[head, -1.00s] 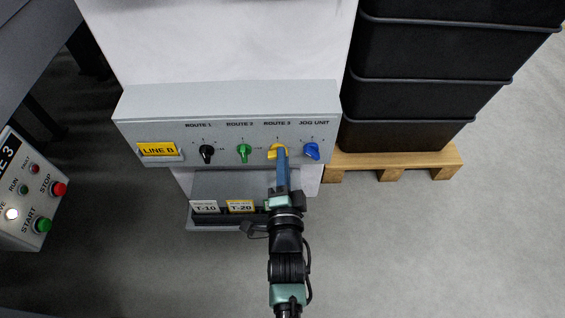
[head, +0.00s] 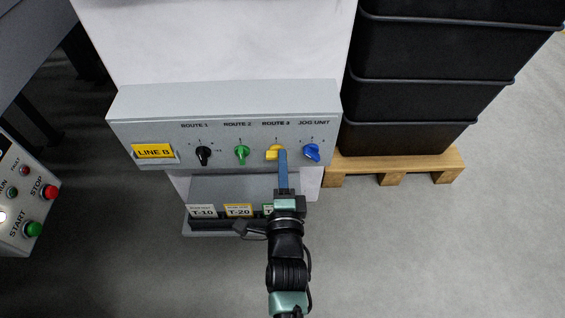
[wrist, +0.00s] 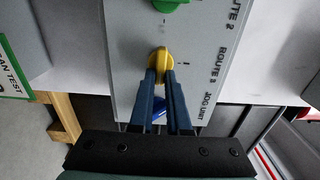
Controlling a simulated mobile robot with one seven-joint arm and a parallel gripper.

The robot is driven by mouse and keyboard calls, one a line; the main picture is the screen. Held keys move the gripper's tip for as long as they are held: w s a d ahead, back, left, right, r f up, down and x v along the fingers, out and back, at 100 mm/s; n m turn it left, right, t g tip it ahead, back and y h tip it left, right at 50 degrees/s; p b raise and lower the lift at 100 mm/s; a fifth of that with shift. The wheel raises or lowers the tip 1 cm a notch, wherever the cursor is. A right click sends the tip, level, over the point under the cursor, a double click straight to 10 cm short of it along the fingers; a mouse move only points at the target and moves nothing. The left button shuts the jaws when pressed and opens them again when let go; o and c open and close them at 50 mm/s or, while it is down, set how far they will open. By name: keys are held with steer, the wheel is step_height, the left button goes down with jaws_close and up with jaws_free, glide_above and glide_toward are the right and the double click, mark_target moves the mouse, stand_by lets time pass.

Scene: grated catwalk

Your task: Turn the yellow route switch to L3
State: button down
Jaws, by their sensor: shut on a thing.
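The yellow route switch (head: 273,153) sits under the label ROUTE 3 on the grey LINE B panel (head: 230,98). In the wrist view the yellow knob (wrist: 159,61) is between the tips of my two blue fingers. My gripper (head: 282,152) is shut on it, reaching up from below. The fingers cover part of the knob in the head view. Its position marks are too small to read, so I cannot tell which one it points to.
A black switch (head: 204,155) and a green switch (head: 242,154) are to the left. A blue JOG UNIT switch (head: 312,152) is close on the right. Below are T-10 (head: 202,211) and T-20 (head: 238,210) tags. Black crates (head: 420,95) stand on a pallet (head: 400,166) at right.

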steer(key=c, duration=0.9)
jaws_free()
steer(key=s+p, duration=0.6)
steer(key=s, duration=0.7)
